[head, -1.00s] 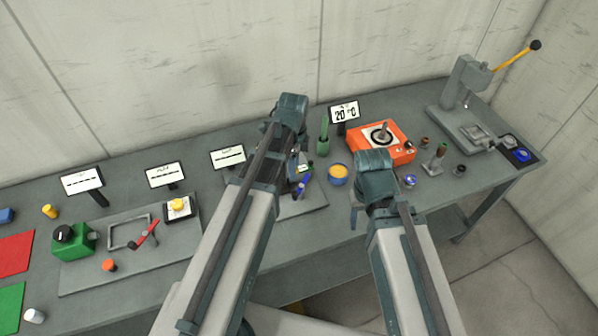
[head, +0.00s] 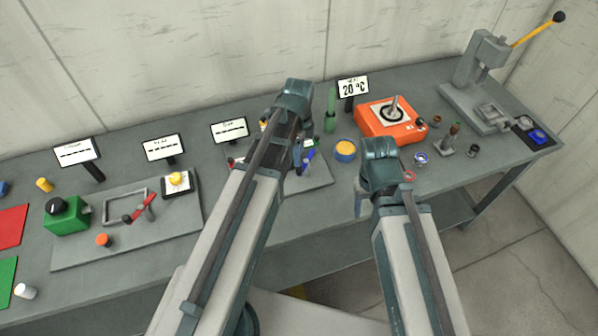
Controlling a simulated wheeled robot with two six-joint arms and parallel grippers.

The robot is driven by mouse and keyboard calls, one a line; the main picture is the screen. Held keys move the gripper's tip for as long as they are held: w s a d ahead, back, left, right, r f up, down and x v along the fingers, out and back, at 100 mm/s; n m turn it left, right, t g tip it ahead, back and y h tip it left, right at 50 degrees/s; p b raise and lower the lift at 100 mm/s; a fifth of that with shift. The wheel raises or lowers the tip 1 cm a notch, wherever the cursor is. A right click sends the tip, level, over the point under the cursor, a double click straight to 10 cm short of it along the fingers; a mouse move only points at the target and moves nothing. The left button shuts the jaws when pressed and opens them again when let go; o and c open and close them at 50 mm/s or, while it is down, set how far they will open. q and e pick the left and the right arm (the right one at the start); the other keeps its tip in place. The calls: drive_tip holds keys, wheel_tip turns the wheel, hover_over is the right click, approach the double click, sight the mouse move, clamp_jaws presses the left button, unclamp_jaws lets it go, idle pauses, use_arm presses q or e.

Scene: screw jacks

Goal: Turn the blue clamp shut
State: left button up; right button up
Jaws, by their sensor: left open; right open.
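The blue clamp shows only as a small blue piece (head: 308,158) on a grey plate (head: 318,178) in the middle of the bench. The rest of the clamp is hidden behind my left arm. My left gripper (head: 297,150) points down right beside the blue piece, on its left. It is open, but its fingertips are mostly covered, and I cannot tell whether they touch the clamp. My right gripper (head: 360,204) is open and empty at the bench's front edge, right of the clamp.
A blue pot with orange contents (head: 345,150) and a green tool in a holder (head: 331,115) stand right of the clamp. Behind my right gripper is an orange device (head: 385,122). A lever press (head: 490,65) stands at far right. A green box (head: 66,215) is at left.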

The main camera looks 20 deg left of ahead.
sight(306, 160)
use_arm(q)
wheel_tip(306, 160, down, 7)
drive_tip(key=b, duration=0.5)
drive_tip(key=shift+r+b, duration=0.15)
drive_tip(key=shift+b, duration=0.15)
drive_tip(key=shift+r, duration=0.1)
clamp_jaws()
